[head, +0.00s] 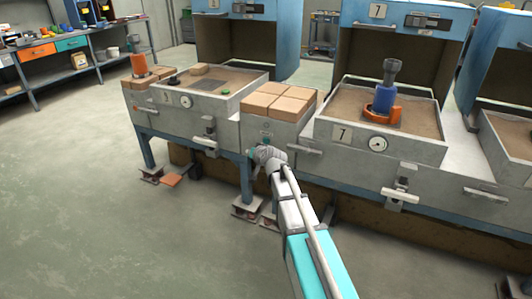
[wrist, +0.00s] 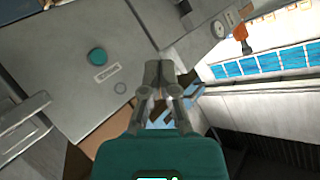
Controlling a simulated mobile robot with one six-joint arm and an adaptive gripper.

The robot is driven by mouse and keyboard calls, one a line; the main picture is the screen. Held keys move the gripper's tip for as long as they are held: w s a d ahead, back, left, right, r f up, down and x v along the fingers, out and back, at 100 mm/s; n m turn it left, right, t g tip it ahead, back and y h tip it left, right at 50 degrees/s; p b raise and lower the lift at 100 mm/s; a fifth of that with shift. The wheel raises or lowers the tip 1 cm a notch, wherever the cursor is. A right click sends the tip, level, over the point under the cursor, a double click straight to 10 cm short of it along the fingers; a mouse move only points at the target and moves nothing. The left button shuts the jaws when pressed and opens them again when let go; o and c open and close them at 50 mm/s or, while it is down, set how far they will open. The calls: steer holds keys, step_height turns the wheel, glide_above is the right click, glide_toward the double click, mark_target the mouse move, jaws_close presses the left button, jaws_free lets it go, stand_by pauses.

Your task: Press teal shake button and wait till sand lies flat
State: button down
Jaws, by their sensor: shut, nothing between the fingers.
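In the wrist view, the round teal button (wrist: 97,55) sits on a grey metal panel (wrist: 75,90), with a small label plate (wrist: 107,72) beside it. My gripper (wrist: 160,70) is shut and empty; its fingertips appear to the right of the button, apart from it in the picture. In the head view, my gripper (head: 258,153) is in front of the bench section between two sand boxes and hides part of that front. Box 7 (head: 350,134) holds sand (head: 345,97) around a blue and orange piece (head: 382,98). The left box (head: 215,107) holds sand (head: 237,78) with a grey plate.
Tan bricks (head: 278,98) lie on the bench between the boxes. Handles and latches (head: 400,196) stick out from the bench front. Blue hoods (head: 235,10) stand behind. A workbench with an orange drawer (head: 37,53) is at far left.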

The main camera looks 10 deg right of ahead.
mark_target(263, 141)
steer(key=w+d+f+m+t+h+b, duration=0.1)
steer(key=w+d+f+m+t+b, duration=0.1)
steer(key=w+f+b, duration=0.4)
steer(key=w+m+t+b, duration=0.1)
steer(key=b, duration=0.3)
steer(key=shift+w+d+f+t+h, duration=0.2)
steer(key=shift+d+f+t+h, duration=0.1)
steer(key=shift+f+t, duration=0.1)
steer(key=shift+w+d, duration=0.1)
steer(key=w+d, duration=0.5)
steer(key=w, duration=0.2)
steer(key=shift+w+d, duration=0.5)
steer(key=shift+w, duration=0.15)
stand_by(2.9)
steer(key=shift+s, duration=0.1)
stand_by(0.3)
steer(key=shift+s+a, duration=0.5)
steer(key=shift+s, duration=0.1)
steer(key=shift+s+a, duration=0.1)
